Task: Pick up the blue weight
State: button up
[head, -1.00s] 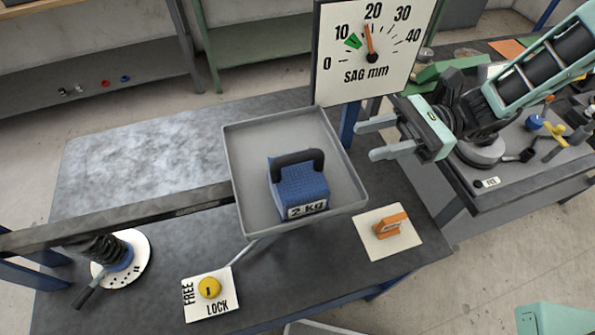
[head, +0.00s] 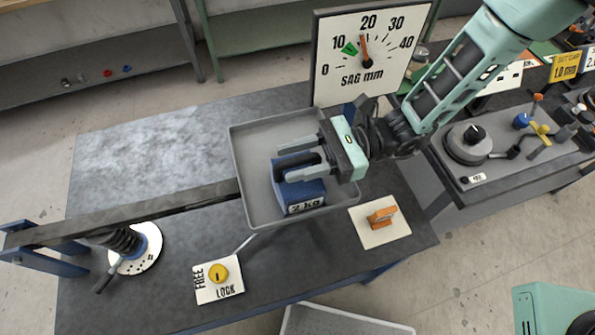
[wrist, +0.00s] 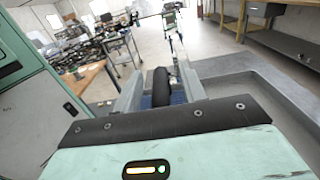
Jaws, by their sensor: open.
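The blue weight (head: 306,196), marked 2 kg with a black handle on top, stands in the grey tray (head: 245,187) at the end of the lever. My gripper (head: 281,158) is open, above the right part of the tray, its fingers reaching left at the weight's handle. In the wrist view the black handle (wrist: 161,88) shows between the two open fingers, with a bit of blue weight below it. The handle is partly hidden by the fingers in the head view. Contact cannot be told.
The sag dial (head: 368,55) stands behind the tray, its needle near 20. A yellow FREE/LOCK knob (head: 217,273) and an orange handle on a plate (head: 381,216) sit on the bench. The bench's back left is clear.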

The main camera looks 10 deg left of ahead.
grip_shut()
dwell(1.4)
jog(key=shift+a+r, duration=0.1)
jog(key=shift+r, duration=0.1)
